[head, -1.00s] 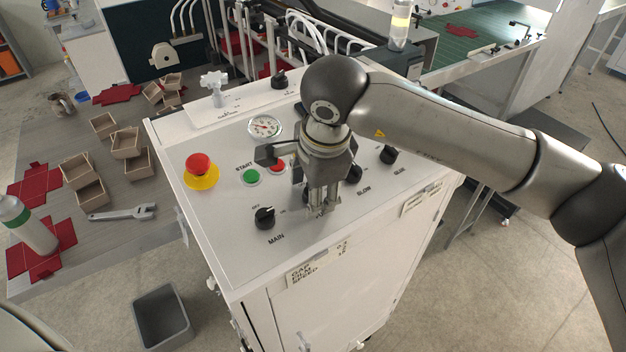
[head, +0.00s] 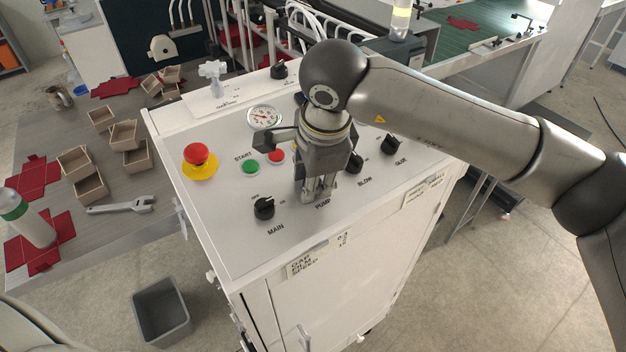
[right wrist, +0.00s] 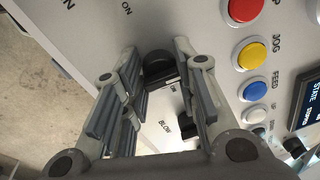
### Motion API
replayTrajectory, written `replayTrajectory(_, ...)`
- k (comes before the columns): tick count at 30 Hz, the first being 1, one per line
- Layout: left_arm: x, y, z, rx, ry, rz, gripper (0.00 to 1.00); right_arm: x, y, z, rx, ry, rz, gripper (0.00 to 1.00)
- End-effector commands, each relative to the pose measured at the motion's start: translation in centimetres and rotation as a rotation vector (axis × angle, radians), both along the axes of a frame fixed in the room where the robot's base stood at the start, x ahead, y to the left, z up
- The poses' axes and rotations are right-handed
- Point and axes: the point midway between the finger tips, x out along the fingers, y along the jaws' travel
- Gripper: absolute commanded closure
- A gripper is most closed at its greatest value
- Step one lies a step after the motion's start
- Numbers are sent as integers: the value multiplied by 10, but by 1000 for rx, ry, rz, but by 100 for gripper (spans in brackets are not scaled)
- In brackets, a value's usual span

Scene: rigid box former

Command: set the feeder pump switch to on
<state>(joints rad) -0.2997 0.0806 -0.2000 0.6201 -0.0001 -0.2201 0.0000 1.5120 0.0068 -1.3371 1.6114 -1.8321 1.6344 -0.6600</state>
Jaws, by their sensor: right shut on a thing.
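The white control panel (head: 228,228) has a row of black rotary switches along its front. The switch above the PUMP label (head: 323,203) is hidden behind my right gripper (head: 319,192) in the head view. In the right wrist view a black knob (right wrist: 157,64) sits between the fingers of my right gripper (right wrist: 160,76), which is shut on it. The fingers hide which way its pointer stands. My left gripper is not in view.
The main switch (head: 264,208) stands just left of my right gripper, and the blow switch (head: 356,161) and glue switch (head: 388,144) to its right. The green start button (head: 250,167) and red emergency stop (head: 197,154) are farther left. A grey bin (head: 161,314) stands on the floor.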

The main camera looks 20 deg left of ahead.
Motion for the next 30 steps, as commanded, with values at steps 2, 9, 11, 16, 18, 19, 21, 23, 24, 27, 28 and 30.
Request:
replayTrajectory(2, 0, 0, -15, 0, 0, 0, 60, 0, 1, -5, 7, 3, -37, 96)
replayTrajectory(9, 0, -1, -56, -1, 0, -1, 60, 0, 2, -8, 32, 33, -219, 96)
replayTrajectory(11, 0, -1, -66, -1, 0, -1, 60, 1, 2, -8, 41, 42, -274, 96)
replayTrajectory(16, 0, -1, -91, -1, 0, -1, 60, 1, 2, -6, 62, 69, -433, 96)
replayTrajectory(18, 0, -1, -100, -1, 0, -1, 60, 1, 2, -6, 71, 81, -499, 96)
replayTrajectory(19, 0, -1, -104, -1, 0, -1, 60, 1, 2, -6, 74, 85, -526, 96)
replayTrajectory(21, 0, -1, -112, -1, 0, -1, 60, 1, 2, -5, 82, 98, -592, 96)
replayTrajectory(23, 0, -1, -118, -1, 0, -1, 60, 1, 2, -5, 90, 108, -647, 96)
replayTrajectory(24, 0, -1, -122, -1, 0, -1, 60, 1, 2, -4, 95, 115, -684, 96)
replayTrajectory(27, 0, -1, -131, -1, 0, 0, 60, 1, 2, -4, 108, 131, -777, 96)
replayTrajectory(28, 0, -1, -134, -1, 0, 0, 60, 1, 2, -3, 112, 136, -805, 96)
replayTrajectory(30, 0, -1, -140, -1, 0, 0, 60, 1, 3, -3, 120, 146, -870, 96)
